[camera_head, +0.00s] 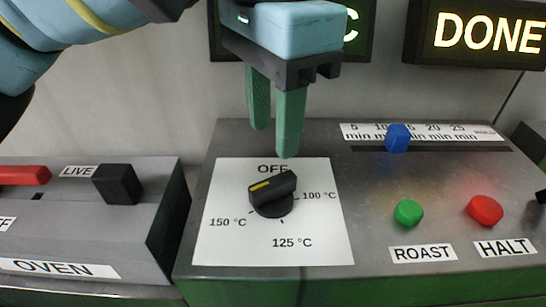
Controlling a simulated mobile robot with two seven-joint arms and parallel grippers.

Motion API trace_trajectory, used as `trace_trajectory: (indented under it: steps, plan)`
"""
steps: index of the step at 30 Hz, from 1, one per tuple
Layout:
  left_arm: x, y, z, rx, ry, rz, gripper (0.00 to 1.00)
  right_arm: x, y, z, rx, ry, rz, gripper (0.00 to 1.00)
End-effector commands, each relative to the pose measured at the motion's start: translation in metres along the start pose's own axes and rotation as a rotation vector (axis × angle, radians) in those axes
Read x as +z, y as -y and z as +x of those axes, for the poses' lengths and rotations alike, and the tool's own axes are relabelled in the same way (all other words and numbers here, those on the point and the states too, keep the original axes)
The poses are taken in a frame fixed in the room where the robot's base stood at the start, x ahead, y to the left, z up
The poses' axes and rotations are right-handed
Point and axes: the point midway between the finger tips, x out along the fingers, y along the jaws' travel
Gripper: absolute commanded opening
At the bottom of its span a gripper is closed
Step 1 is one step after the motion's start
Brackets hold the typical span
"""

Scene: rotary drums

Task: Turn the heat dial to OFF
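The heat dial (273,198) is a black knob with a raised bar handle, on a white label plate (232,252) atop the grey console. OFF (273,168) is printed behind it, 100 °C to its right, 125 °C in front and 150 °C at its left front. The yellow mark is on the handle's left end and points left, between OFF and 150 °C. My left gripper (275,142) hangs above and behind the dial, green fingers pointing down. A gap shows between the fingers, with nothing in it. The fingers appear clear of the dial. My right gripper is out of view.
Right of the dial are a green ROAST button (409,212), a red HALT button (485,210) and a blue slider (397,138) on a minutes scale. An OVEN box (70,225) with a black LIVE switch stands left. A lit DONE sign (480,35) is behind.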

Motion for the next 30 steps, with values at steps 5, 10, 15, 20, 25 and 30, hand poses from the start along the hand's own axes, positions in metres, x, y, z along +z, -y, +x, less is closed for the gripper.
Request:
trace_trajectory:
  steps: [5, 10, 15, 20, 25, 30]
  plan:
    - [0.000, 0.001, 0.012, 0.001, 0.002, -0.001, 0.38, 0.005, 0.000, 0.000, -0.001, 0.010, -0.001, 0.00]
    - [0.001, 0.000, 0.038, 0.002, 0.003, -0.001, 0.38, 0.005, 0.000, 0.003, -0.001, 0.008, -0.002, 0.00]
    - [0.000, 0.000, 0.061, 0.003, 0.001, -0.001, 0.38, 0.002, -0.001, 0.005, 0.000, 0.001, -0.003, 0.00]
    - [0.000, 0.000, 0.074, 0.002, 0.000, -0.002, 0.38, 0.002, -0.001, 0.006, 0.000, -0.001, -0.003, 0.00]
    - [0.000, 0.000, 0.078, 0.002, -0.001, -0.001, 0.38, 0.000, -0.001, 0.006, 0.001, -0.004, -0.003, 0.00]
    - [0.000, 0.000, 0.078, 0.002, -0.001, -0.001, 0.38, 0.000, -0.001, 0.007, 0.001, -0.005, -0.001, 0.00]
